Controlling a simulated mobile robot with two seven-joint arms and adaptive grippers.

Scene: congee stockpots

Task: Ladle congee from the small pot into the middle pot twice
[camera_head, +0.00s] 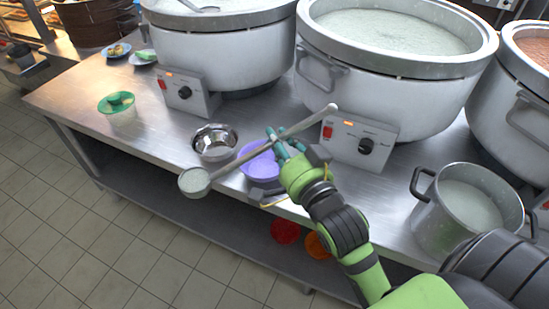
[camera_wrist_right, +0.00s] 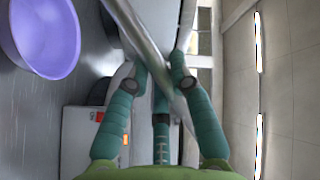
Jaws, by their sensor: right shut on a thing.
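My right gripper (camera_head: 279,147) is shut on the long metal handle of the ladle (camera_head: 238,162). The handle also crosses between the teal fingers in the right wrist view (camera_wrist_right: 146,38). The ladle's bowl hangs at the left, by the counter's front edge, and its inside looks pale; I cannot tell how full it is. The small pot (camera_head: 435,216), with pale congee (camera_head: 468,205), stands at the right front of the counter. The large middle pot (camera_head: 400,92), with pale congee (camera_head: 390,30), stands behind my gripper. My left gripper is not in view.
A purple bowl (camera_head: 262,167) lies under the ladle handle, beside a metal bowl (camera_head: 214,143). A green-rimmed bowl (camera_head: 122,112) stands further left on the counter (camera_head: 75,95). Large pots flank the middle pot on the left (camera_head: 225,65) and right (camera_head: 500,90).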

